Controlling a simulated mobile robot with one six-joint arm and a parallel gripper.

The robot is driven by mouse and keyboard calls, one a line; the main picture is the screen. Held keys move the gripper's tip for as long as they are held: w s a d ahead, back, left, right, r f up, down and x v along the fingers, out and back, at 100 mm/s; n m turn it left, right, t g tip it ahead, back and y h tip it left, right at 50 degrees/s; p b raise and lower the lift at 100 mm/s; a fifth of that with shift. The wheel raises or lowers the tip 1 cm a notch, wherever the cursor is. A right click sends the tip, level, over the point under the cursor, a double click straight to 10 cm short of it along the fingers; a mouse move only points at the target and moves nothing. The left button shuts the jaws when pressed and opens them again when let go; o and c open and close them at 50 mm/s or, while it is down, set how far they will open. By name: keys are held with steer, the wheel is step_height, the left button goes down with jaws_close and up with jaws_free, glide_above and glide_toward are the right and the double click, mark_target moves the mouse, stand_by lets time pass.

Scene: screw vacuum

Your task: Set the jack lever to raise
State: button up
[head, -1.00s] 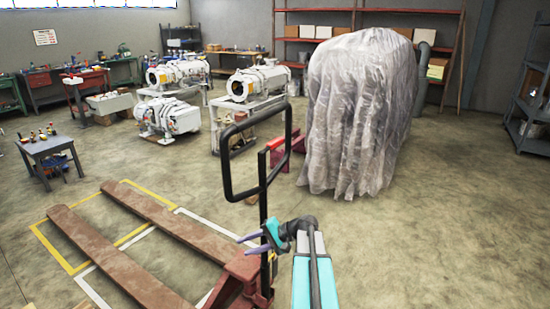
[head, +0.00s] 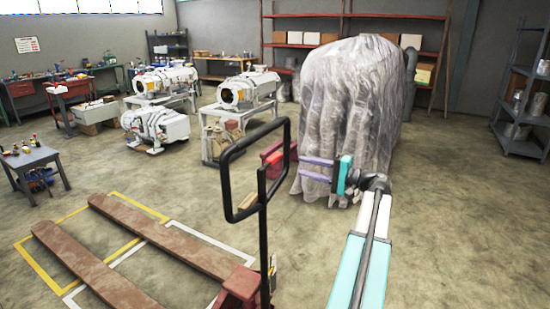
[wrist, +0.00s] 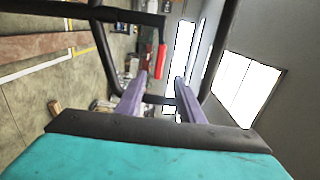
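The pallet jack (head: 240,284) stands at the lower middle of the head view, with its black loop handle (head: 226,180) upright. The red jack lever (wrist: 161,62) shows in the wrist view beside a black handle bar, straight ahead between my fingertips in the picture. In the head view the lever (head: 273,158) is small, near the handle post and hard to separate from red equipment behind. My gripper (head: 302,167) is open and empty to the right of the handle, its purple fingers pointing left towards it. The fingers also show in the wrist view (wrist: 160,80), apart from the lever.
The jack's brown forks (head: 90,268) reach left over yellow and white floor markings. A plastic-covered machine (head: 350,110) stands behind my gripper. White vacuum pumps (head: 247,90) and a small tool table (head: 32,158) stand farther back. Floor at the right is clear.

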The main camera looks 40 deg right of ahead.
mark_target(278, 159)
steer(key=p+x, duration=0.1)
steer(key=x, duration=0.5)
steer(key=p+x, duration=0.2)
steer(key=x, duration=0.5)
steer(key=shift+w+d+p, duration=0.2)
steer(key=shift+w+p, duration=0.05)
steer(key=shift+p, duration=0.05)
stand_by(0.3)
jaws_close()
